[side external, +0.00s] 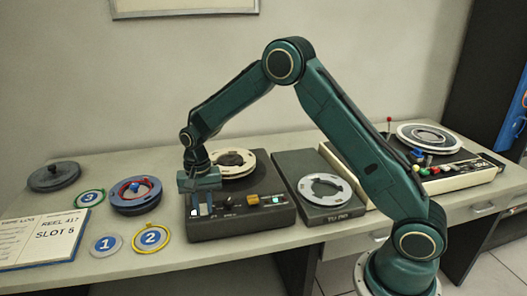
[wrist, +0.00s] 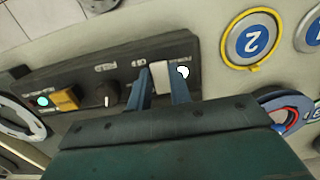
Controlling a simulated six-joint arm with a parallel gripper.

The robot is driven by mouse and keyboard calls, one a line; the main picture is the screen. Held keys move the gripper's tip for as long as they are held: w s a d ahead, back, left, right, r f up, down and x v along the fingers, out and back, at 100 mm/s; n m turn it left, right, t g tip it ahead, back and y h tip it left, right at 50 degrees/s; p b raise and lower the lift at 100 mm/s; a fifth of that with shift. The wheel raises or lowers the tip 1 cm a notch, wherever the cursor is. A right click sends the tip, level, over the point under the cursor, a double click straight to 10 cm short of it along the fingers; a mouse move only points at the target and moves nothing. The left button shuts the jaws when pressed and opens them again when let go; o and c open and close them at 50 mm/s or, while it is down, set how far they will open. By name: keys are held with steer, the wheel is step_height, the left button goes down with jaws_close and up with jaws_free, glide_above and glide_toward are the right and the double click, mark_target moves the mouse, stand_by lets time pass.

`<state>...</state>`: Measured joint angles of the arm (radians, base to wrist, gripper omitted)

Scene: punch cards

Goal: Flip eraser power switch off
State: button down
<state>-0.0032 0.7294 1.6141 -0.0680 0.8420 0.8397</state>
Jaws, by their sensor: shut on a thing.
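The eraser is a dark box (side external: 235,228) near the table's front edge, with a reel (side external: 232,160) on top. Its panel (wrist: 125,72) fills the upper left of the wrist view. A pale, blocky switch (wrist: 160,75) sits at the panel's end beside a lit white lamp (wrist: 183,71). My gripper (side external: 202,208) is over the left end of the panel, pointing down. In the wrist view my gripper (wrist: 162,82) has its two blue fingers on either side of the switch, shut on it. The fingers partly hide the switch, and its lettering is unreadable.
The panel also has a black knob (side external: 228,201), an amber button (side external: 252,199) and a lit green lamp (side external: 276,200). Numbered discs (side external: 150,238) and a blue-rimmed reel (side external: 136,195) lie left. Another reel unit (side external: 318,200) stands close right.

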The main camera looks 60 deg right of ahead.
steer(key=shift+w+d+g+y, duration=0.15)
steer(key=shift+w+g+y, duration=0.15)
steer(key=shift+g+y, duration=0.55)
steer(key=shift+w+d+g+y, duration=0.1)
steer(key=shift+g+y, duration=0.55)
steer(key=c, duration=1.3)
jaws_free()
steer(key=shift+d, duration=0.1)
steer(key=shift+r+t, duration=0.1)
steer(key=shift+t, duration=0.2)
steer(key=shift+s+a+t+h, duration=0.25)
steer(key=shift+t+h, duration=0.25)
steer(key=shift+h, duration=0.3)
